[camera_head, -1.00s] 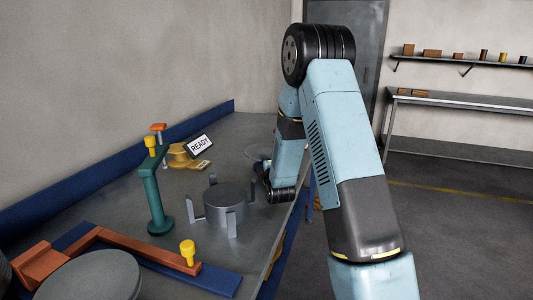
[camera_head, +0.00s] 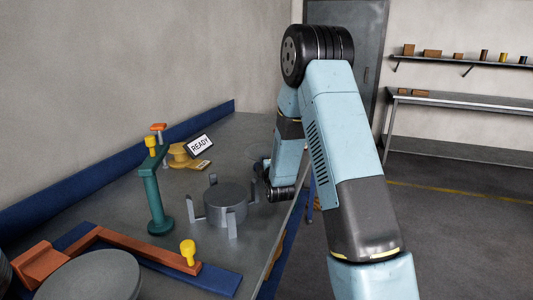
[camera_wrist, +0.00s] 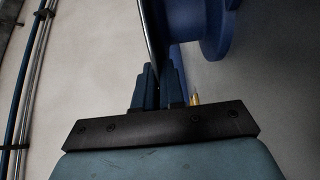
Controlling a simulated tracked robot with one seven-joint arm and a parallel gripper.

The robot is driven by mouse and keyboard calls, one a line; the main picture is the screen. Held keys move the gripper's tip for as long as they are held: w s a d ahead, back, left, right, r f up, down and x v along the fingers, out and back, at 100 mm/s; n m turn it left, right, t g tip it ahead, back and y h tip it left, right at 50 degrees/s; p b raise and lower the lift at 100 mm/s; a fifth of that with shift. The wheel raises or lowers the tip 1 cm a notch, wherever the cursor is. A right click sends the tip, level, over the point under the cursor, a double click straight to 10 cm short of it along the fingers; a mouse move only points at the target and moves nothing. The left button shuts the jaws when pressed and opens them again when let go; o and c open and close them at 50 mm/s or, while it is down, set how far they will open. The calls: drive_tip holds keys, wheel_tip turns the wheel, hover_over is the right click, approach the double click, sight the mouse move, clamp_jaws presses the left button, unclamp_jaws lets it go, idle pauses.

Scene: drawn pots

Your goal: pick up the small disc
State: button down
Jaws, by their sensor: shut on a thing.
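In the wrist view my gripper (camera_wrist: 160,76) has its dark blue fingers closed together. A thin plate seen edge-on, which I take to be the small disc (camera_wrist: 149,35), runs up from between the fingertips. Its face cannot be seen from here. A larger blue round part (camera_wrist: 212,28) is close by on the right; I cannot tell whether it touches the disc. In the head view my arm hides the gripper and what it holds, at the far end of the bench.
On the grey bench (camera_head: 235,135) a three-or-more-pronged grey fixture (camera_head: 226,196) stands nearer than my wrist. A green post (camera_head: 155,195), a yellow spool (camera_head: 181,156), a READY sign (camera_head: 199,146) and an orange bar (camera_head: 140,246) are to the left. A blue rail edges the wall.

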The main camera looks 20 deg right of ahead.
sight(264, 153)
drive_tip(key=shift+w+r, duration=0.1)
drive_tip(key=shift+r, duration=1.65)
